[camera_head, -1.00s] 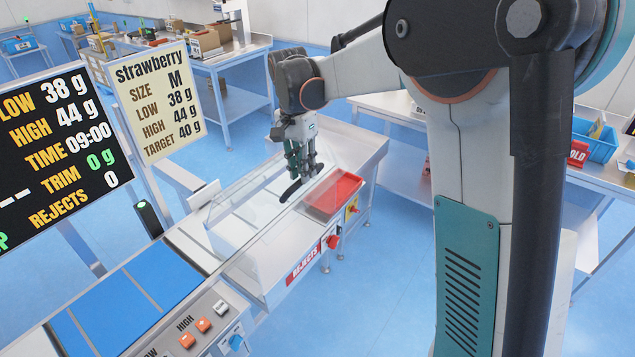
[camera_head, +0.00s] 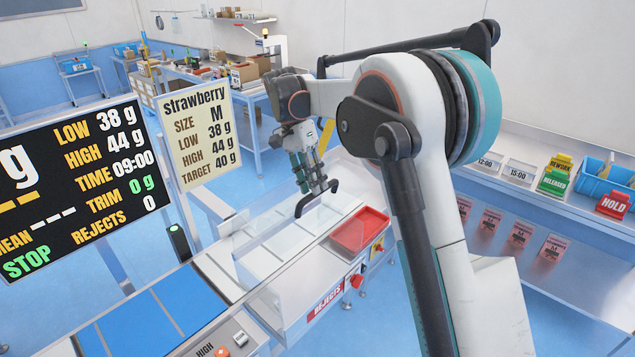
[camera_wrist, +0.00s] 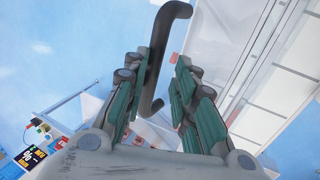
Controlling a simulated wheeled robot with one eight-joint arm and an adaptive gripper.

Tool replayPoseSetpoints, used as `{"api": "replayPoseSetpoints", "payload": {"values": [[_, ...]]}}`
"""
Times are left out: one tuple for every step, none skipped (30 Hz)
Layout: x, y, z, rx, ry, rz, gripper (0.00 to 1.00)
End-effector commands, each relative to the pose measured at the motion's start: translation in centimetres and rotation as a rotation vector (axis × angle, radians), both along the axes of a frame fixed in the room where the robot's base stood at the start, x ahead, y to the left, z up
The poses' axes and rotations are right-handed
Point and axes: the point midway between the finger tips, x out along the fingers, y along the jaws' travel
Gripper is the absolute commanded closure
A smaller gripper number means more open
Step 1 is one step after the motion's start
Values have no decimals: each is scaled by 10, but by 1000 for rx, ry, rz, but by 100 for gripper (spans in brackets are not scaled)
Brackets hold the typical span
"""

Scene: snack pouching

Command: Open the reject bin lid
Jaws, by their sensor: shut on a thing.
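The reject bin (camera_head: 297,322) is a white housing with a red REJECTS label (camera_head: 328,297) on its front, in the middle of the head view. Clear panels (camera_head: 262,228) stand over it; the lid's edges and exact angle are hard to make out. A curved black handle (camera_head: 302,206) is at my gripper (camera_head: 317,186), above the housing. In the wrist view, my gripper (camera_wrist: 160,78) has its green-padded fingers on either side of the handle (camera_wrist: 174,18), shut on it. The gap on the right finger's side is hard to judge there.
A red tray (camera_head: 360,231) sits right of the bin, beside a red knob (camera_head: 356,281). A blue belt (camera_head: 185,300) is at front left. A weight display (camera_head: 80,185) and a strawberry sign (camera_head: 196,132) stand left. A shelf with a blue bin (camera_head: 598,182) is right.

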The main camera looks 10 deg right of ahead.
Motion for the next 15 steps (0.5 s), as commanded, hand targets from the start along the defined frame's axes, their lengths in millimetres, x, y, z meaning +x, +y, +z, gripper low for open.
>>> {"api": "replayPoseSetpoints", "payload": {"values": [[6, 10, -9, 16, -18, 11, 100], [6, 10, -9, 16, -18, 11, 100], [6, 10, -9, 16, -18, 11, 100], [6, 10, -9, 16, -18, 11, 100], [6, 10, -9, 16, -18, 11, 100], [6, 10, -9, 16, -18, 11, 100], [6, 10, -9, 16, -18, 11, 100], [6, 10, -9, 16, -18, 11, 100], [5, 10, -9, 16, -18, 11, 66], [5, 10, -9, 16, -18, 11, 65], [5, 10, -9, 16, -18, 11, 65], [5, 9, -9, 16, -18, 11, 63], [5, 9, -8, 16, -18, 11, 60], [5, 9, -8, 17, -17, 10, 58], [5, 9, -8, 17, -16, 10, 58]]}}
